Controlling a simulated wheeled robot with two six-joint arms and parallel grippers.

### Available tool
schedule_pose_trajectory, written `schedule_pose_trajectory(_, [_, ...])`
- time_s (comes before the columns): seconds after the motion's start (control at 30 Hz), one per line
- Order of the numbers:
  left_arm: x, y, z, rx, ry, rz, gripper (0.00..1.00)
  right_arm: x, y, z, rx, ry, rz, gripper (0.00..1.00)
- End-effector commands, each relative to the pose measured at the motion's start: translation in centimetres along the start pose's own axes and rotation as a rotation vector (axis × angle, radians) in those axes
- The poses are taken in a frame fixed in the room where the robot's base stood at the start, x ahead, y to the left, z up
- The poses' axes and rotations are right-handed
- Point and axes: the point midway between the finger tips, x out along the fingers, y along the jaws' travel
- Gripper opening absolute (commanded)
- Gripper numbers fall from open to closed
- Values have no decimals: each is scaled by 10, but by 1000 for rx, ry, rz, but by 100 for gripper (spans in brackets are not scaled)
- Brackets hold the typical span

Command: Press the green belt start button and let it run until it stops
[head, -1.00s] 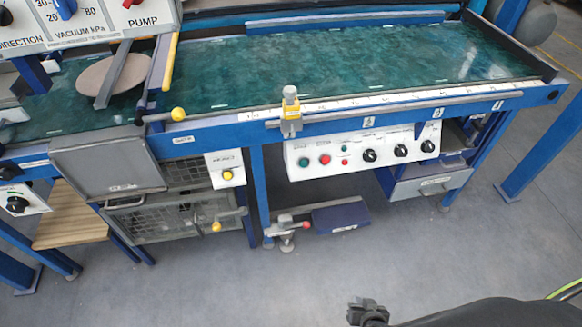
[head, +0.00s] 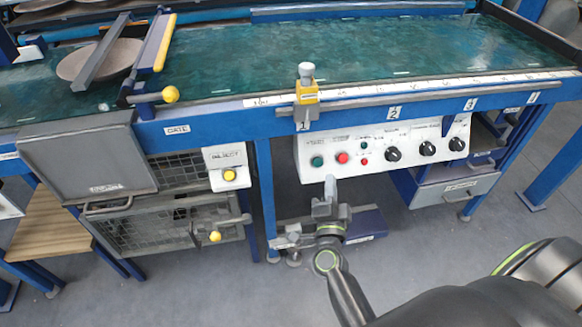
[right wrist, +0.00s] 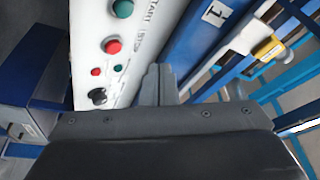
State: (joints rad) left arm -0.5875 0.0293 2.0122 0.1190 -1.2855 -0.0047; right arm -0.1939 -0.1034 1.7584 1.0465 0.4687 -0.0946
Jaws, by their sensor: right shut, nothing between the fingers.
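The large green button (head: 317,161) is at the left end of the white control panel (head: 312,176) under the belt's front rail. It also shows near the top of the right wrist view (right wrist: 123,8). A large red button (head: 342,157) sits just right of it. My right gripper (head: 331,182) is shut and empty. In the head view its tip appears just below the panel, below the two large buttons. In the right wrist view its fingers (right wrist: 158,75) appear beside the panel's face, apart from the green button. My left gripper is out of view.
The green belt (head: 400,55) runs above, with a round plate (head: 95,60) at its left under a gate bar. A yellow clamp (head: 306,95) sits on the rail above the buttons. Black knobs (head: 393,154) line the panel's right. Floor in front is clear.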

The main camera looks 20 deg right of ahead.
Motion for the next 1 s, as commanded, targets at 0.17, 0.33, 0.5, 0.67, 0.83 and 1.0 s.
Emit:
schedule_pose_trajectory(0.17, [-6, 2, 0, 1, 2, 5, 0, 2, -7, -10, 58, 50, -9, 0])
schedule_pose_trajectory(0.33, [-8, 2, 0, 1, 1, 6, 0, 2, -9, -12, 63, 56, -10, 0])
schedule_pose_trajectory(0.5, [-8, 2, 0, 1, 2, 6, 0, 3, -9, -12, 62, 54, -10, 0])
schedule_pose_trajectory(0.67, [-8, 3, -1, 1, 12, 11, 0, 7, -5, -8, 60, 53, -12, 0])
schedule_pose_trajectory(0.83, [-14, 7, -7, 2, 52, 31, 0, 20, 6, 3, 61, 53, -13, 0])
schedule_pose_trajectory(1.0, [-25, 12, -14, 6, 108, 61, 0, 38, 18, 16, 61, 53, -13, 0])
